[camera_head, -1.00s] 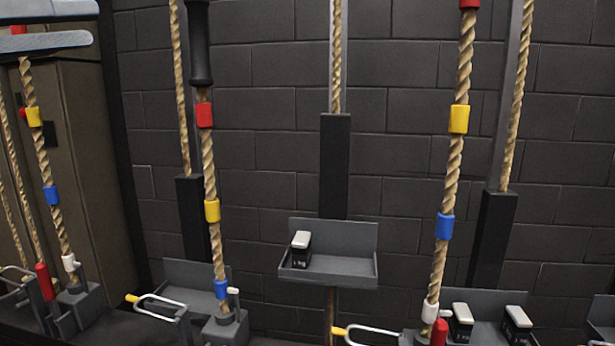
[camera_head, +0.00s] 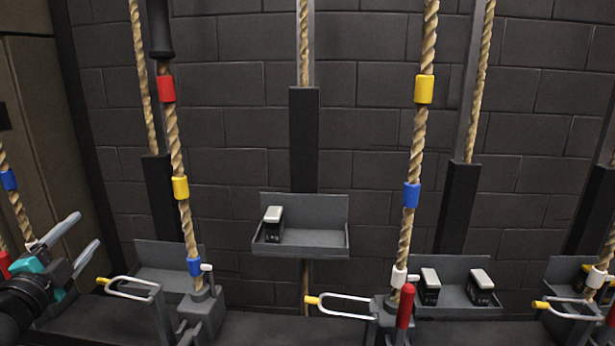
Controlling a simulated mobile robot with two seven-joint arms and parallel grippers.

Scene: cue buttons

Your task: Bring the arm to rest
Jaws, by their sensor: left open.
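My left gripper (camera_head: 80,243) is at the lower left in the head view. Its two grey fingers are spread apart with nothing between them. The dark wrist (camera_head: 25,300) of my left arm comes in from the left edge. The fingers point up and to the right, in front of the leftmost rope (camera_head: 18,205) and short of the rope with red, yellow and blue bands (camera_head: 173,140). My right gripper is not in view.
A grey shelf (camera_head: 320,240) holds one black box with a white top (camera_head: 273,224). The lower right shelf holds two such boxes (camera_head: 430,285), (camera_head: 481,286). Yellow-tipped metal loops (camera_head: 130,287), (camera_head: 340,305) stick out below. A dark brick wall (camera_head: 240,120) stands behind.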

